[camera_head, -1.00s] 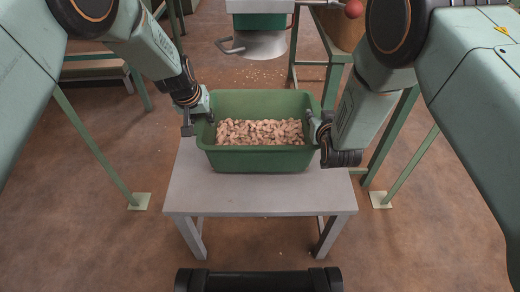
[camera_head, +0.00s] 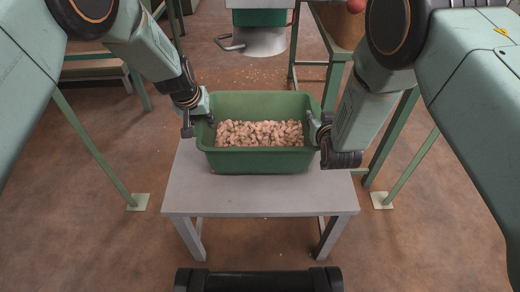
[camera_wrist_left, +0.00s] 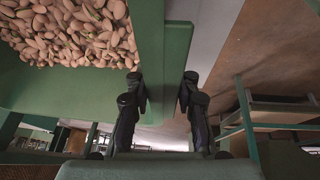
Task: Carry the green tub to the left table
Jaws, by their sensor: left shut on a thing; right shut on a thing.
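The green tub (camera_head: 258,161) is full of pale brown nuts and sits level over the small grey table (camera_head: 262,203) in the middle of the head view. I cannot tell whether its base touches the tabletop. My left gripper (camera_head: 201,119) is shut on the tub's left rim. In the left wrist view, the fingers of that gripper (camera_wrist_left: 162,95) stand on either side of the green wall (camera_wrist_left: 164,45), with nuts to the left. My right gripper (camera_head: 319,124) is shut on the tub's right rim, its fingertips partly hidden by the wrist.
A metal hopper spout (camera_head: 260,42) hangs beyond the tub. Green stand legs (camera_head: 92,150) flank the table on both sides, with foot plates (camera_head: 382,200) on the floor. Another table (camera_head: 95,72) is at the far left. The brown floor in front is mostly clear.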

